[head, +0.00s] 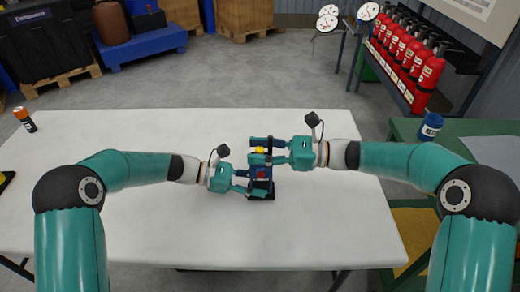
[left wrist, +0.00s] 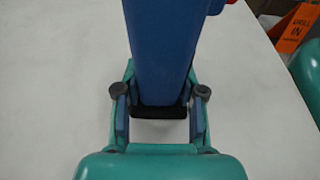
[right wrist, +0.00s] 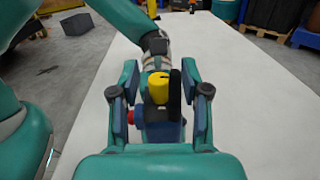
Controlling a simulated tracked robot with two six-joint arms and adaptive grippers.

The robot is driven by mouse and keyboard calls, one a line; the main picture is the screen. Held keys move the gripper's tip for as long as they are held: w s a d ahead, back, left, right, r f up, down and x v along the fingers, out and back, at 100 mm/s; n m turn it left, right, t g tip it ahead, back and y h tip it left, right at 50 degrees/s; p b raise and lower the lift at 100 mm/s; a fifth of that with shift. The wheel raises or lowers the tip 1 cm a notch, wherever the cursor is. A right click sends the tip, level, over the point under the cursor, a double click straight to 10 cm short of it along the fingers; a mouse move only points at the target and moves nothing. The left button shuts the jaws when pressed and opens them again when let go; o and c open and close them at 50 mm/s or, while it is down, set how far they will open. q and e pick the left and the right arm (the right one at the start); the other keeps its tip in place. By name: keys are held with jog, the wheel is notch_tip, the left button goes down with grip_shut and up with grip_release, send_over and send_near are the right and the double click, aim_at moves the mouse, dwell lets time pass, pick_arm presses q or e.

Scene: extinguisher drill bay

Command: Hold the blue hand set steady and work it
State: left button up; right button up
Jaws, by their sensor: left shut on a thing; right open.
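The blue hand set (head: 261,172) stands upright near the middle of the white table, with a yellow knob on top, a red button on its side and a dark base. In the left wrist view its blue body (left wrist: 165,50) runs between the fingers. My left gripper (head: 246,187) is shut on its lower body from the left. My right gripper (head: 268,148) is open at the height of the yellow knob (right wrist: 158,86). In the right wrist view its fingers stand apart on both sides of the set's top (right wrist: 160,115); I cannot tell any contact.
The white table (head: 130,225) is mostly bare. An orange and black can (head: 25,119) stands at its far left. A blue can (head: 431,125) stands on a green bench at the right. Red extinguishers (head: 428,80) line a rack behind it.

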jog(key=shift+c, duration=0.3)
grip_shut()
jog(key=shift+r+m+t, duration=0.1)
jog(key=shift+m+t, duration=0.3)
jog(key=shift+t, duration=0.2)
jog(key=m+t+h, duration=0.1)
jog(key=m+t, duration=0.1)
jog(key=t, duration=0.1)
jog(key=m+t+h, duration=0.1)
jog(key=m+t, duration=0.1)
jog(key=t, duration=0.1)
jog(key=shift+s+t, duration=0.1)
jog(key=shift+t, duration=0.2)
jog(key=m+t+h, duration=0.2)
jog(key=m+t, duration=0.1)
jog(key=shift+a+r+h, duration=0.1)
jog(key=shift+h, duration=0.3)
jog(key=shift+m+t+h, duration=0.6)
jog(key=shift+t+h, duration=0.1)
jog(key=shift+t, duration=0.2)
